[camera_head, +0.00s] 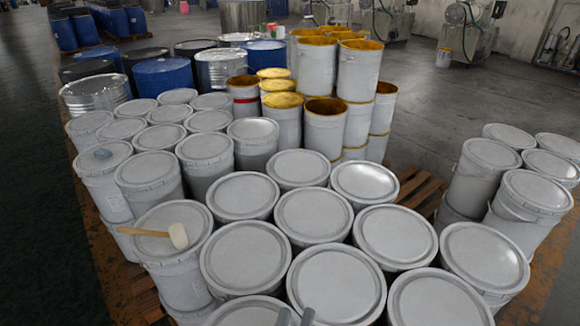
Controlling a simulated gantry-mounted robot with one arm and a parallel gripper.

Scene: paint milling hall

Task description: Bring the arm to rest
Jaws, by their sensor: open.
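My gripper (295,317) shows only as two grey fingertips at the bottom edge of the picture, in front of a white lidded bucket. The fingertips stand apart with nothing seen between them. The rest of my arm is out of view. I cannot tell how high the fingertips are above the lid.
White lidded buckets (248,257) crowd the foreground. Open stained buckets (325,113) and blue drums (162,78) stand behind. More buckets (531,197) stand at right. Grey floor (450,110) is free behind.

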